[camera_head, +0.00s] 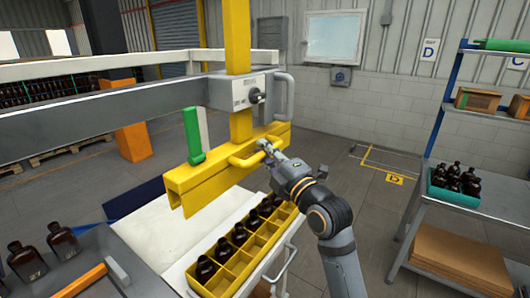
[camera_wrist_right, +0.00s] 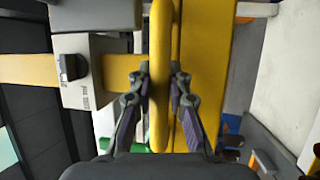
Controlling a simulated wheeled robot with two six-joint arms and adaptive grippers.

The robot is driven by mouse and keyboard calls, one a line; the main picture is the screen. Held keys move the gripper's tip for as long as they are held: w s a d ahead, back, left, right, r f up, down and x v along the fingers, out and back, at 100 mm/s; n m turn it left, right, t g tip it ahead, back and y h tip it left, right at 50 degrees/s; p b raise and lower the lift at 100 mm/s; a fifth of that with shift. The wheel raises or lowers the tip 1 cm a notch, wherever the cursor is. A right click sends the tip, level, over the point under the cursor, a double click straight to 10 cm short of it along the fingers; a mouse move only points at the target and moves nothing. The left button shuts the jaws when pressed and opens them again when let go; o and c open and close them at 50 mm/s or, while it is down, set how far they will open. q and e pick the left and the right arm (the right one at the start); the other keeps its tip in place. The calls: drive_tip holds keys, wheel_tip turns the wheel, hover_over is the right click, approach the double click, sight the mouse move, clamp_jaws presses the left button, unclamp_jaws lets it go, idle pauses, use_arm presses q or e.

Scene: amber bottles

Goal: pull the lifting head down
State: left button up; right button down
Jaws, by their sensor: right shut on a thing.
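The lifting head is a yellow beam (camera_head: 205,180) below a grey carriage box (camera_head: 240,91) on a yellow post. A yellow bar handle (camera_head: 246,158) sticks out from the beam's front. My right gripper (camera_head: 266,148) is at the right end of this handle, shut on it. In the right wrist view the handle (camera_wrist_right: 160,75) runs between the two fingers of my right gripper (camera_wrist_right: 160,100), with the beam (camera_wrist_right: 205,75) behind it. The head hangs above a yellow crate (camera_head: 225,280) with several amber bottles in its compartments. My left gripper is not in view.
The crate stands on a white surface (camera_head: 155,235) under the beam. A grey crossbar (camera_head: 90,120) runs to the left. Loose amber bottles (camera_head: 62,240) stand at the lower left. A shelf (camera_head: 470,195) with a teal bottle tray stands at the right. Open floor lies between.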

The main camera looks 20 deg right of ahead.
wheel_tip(320, 180, down, 21)
drive_tip(key=b, duration=1.7)
drive_tip(key=shift+r, duration=0.15)
drive_tip(key=c, duration=1.4)
unclamp_jaws()
drive_tip(key=shift+o, duration=0.7)
drive_tip(key=shift+d+r, duration=0.1)
drive_tip(key=shift+s, duration=0.3)
drive_tip(key=v, duration=0.7)
